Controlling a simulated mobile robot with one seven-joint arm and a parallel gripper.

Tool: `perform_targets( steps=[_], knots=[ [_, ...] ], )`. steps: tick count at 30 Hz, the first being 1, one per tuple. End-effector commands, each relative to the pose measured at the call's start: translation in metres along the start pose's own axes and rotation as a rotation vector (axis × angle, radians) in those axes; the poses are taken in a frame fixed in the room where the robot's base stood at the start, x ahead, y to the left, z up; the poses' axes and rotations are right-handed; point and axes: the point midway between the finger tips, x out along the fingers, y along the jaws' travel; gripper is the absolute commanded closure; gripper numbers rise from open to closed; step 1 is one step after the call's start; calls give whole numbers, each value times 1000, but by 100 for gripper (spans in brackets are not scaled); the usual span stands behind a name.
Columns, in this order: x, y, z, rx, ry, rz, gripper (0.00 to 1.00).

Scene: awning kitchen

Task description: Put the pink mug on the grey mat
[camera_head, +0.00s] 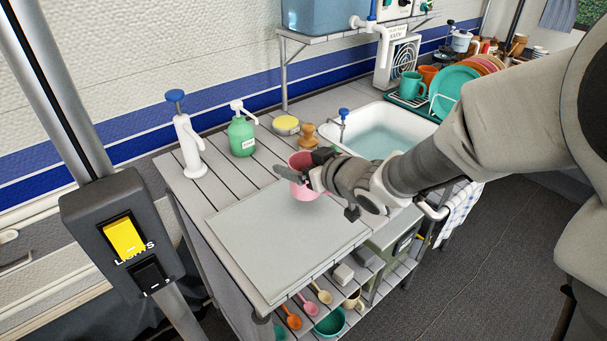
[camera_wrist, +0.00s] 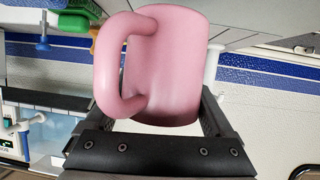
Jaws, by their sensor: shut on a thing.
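The pink mug (camera_head: 302,172) is held in my gripper (camera_head: 302,178) over the back right part of the grey mat. It also fills the middle of the wrist view (camera_wrist: 165,70), with its handle on the left side there. My gripper is shut on the mug. The grey mat (camera_head: 275,240) lies flat on the slatted table, bare apart from the mug above it. Whether the mug's base touches the mat cannot be told. Part of the mug is hidden behind my gripper.
A green soap bottle (camera_head: 241,135), a white pump (camera_head: 190,150), a yellow tin (camera_head: 286,125) and a wooden brush (camera_head: 309,136) stand behind the mat. A sink (camera_head: 385,135) is at the right. A dish rack with a teal mug (camera_head: 411,85) stands beyond it.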

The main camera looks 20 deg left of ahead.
Motion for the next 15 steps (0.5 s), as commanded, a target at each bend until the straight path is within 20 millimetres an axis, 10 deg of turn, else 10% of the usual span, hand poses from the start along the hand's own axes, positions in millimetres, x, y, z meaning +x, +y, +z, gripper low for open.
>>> perform_targets(
  steps=[15],
  knots=[
    [12, -1, 31, 0, 1, 0, 74]
  ],
)
